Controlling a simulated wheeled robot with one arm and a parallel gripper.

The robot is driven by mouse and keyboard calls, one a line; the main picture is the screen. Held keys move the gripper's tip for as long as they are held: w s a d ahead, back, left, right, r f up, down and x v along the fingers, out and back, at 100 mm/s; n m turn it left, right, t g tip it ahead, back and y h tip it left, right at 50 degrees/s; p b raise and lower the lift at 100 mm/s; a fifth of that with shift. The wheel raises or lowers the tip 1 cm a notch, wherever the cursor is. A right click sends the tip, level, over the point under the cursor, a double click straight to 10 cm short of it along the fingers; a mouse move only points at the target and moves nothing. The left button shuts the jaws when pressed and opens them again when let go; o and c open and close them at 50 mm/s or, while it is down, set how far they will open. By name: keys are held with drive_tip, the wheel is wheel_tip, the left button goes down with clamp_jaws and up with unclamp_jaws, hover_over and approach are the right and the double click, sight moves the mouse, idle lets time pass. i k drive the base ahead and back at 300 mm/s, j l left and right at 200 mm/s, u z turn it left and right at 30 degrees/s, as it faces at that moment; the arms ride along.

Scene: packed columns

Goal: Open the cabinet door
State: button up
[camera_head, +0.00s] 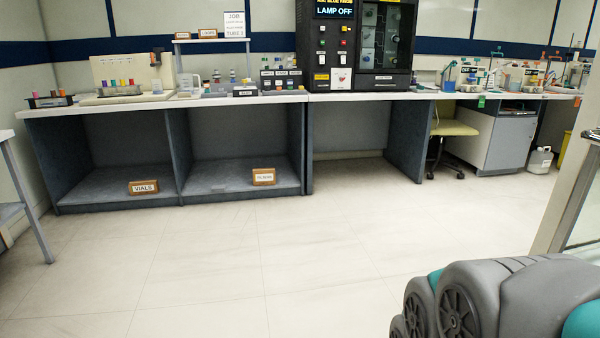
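A tall black cabinet (358,78) stands on the white bench ahead of me. Its front has a lit "LAMP OFF" display at the top left and several coloured knobs or buttons below it. A panel on its right side (384,42) looks like a glazed door, with pale round items showing behind it; it seems shut. The top of this cabinet is cut off by the picture edge. A low grey and white cabinet (499,138) stands under the bench at the right; its front looks closed. My gripper is not in view.
The long bench (216,101) has open bays below, with "VIALS" (143,187) and another sign (263,176). A yellow-green chair (452,128) stands under it, with a white jug (540,160) to the right. A table (22,208) edges in left. The middle floor is clear.

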sight(415, 2)
drive_tip(key=i, duration=2.15)
